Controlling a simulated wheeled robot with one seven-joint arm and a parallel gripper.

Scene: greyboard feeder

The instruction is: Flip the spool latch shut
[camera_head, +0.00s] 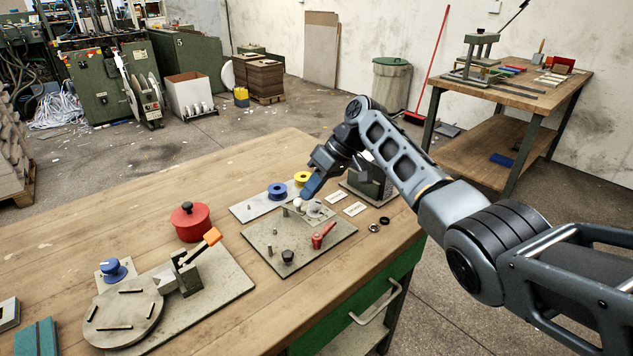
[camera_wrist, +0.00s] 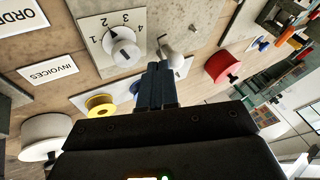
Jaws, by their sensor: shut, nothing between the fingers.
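My gripper (camera_head: 303,195) reaches down over the far edge of the grey fixture board (camera_head: 270,243). Its blue fingers (camera_wrist: 158,70) are shut and empty in the wrist view. Right by their tips is a small pale lever with a white rounded end (camera_wrist: 168,52), which seems to be the latch; its white end also shows in the head view (camera_head: 297,203). I cannot tell whether the fingertips touch it. A yellow spool (camera_head: 302,178) and a blue spool (camera_head: 277,191) stand on a plate just behind. In the wrist view the fingers and gripper body hide part of this area.
A white dial numbered 1 to 4 (camera_wrist: 125,52) sits beside the lever. A red handle (camera_head: 322,236) and black knob (camera_head: 287,256) stand on the board. A red pot (camera_head: 190,221) and an orange-handled clamp (camera_head: 211,237) are to the left. Label cards (camera_head: 355,209) lie right.

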